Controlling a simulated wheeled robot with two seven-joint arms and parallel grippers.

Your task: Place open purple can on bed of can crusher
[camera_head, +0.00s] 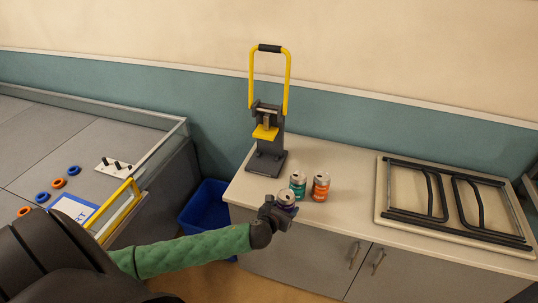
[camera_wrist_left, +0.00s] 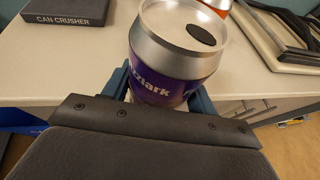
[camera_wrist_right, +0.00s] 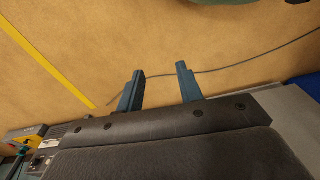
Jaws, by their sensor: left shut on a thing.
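The purple can (camera_head: 286,197) is in my left gripper (camera_head: 274,208), near the front edge of the counter. In the left wrist view the purple can (camera_wrist_left: 165,80) stands upright between the fingers, its silver top with a dark opening facing up. The left gripper (camera_wrist_left: 160,95) is shut on it. The can crusher (camera_head: 266,130) stands at the back left of the counter, its yellow handle raised. Its dark base, marked "CAN CRUSHER" (camera_wrist_left: 65,20), shows beyond the can in the left wrist view. My right gripper (camera_wrist_right: 160,85) is open and empty above the floor.
A teal can (camera_head: 298,184) and an orange can (camera_head: 320,187) stand just behind the purple can. A tray with black frames (camera_head: 380,215) lies at the right of the counter. A blue bin (camera_head: 205,205) stands on the floor left of the counter.

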